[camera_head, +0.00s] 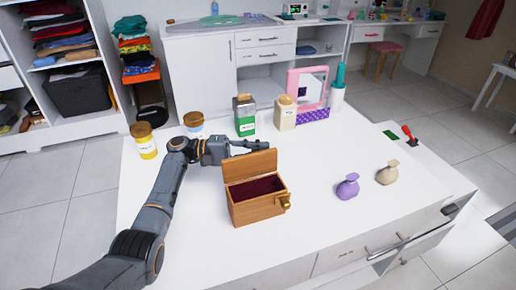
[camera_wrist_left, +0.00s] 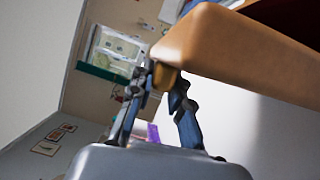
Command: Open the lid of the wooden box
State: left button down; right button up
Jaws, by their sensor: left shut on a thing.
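The wooden box (camera_head: 257,211) stands on the white table top, with a dark red lining inside. Its lid (camera_head: 250,166) is raised and stands roughly upright at the back edge, so the box is open. A brass-coloured latch (camera_head: 285,204) is at its front right. My left gripper (camera_head: 262,146) is behind the lid, at its upper edge. In the left wrist view its fingers (camera_wrist_left: 165,80) close around a small golden-brown part at the lid's wooden edge (camera_wrist_left: 235,48). My right gripper is not in view.
Jars and canisters, including a yellow jar (camera_head: 144,141) and a green-and-white canister (camera_head: 245,117), stand behind my left arm. A pink-framed mirror (camera_head: 308,88) is at the back. Purple (camera_head: 347,187) and beige (camera_head: 387,173) pouches sit right of the box. The table front is clear.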

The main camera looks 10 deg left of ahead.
pick_arm(q)
jog(key=shift+w+f+n, duration=0.1)
jog(key=shift+f+n, duration=0.05)
jog(key=shift+n, duration=0.15)
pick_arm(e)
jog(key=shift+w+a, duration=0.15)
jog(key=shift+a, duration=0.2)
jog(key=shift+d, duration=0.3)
pick_arm(q)
jog(key=c, duration=1.2)
grip_release()
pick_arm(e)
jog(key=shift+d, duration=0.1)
pick_arm(q)
jog(key=shift+a, duration=0.1)
jog(key=v, duration=1.2)
jog(key=shift+f, duration=0.15)
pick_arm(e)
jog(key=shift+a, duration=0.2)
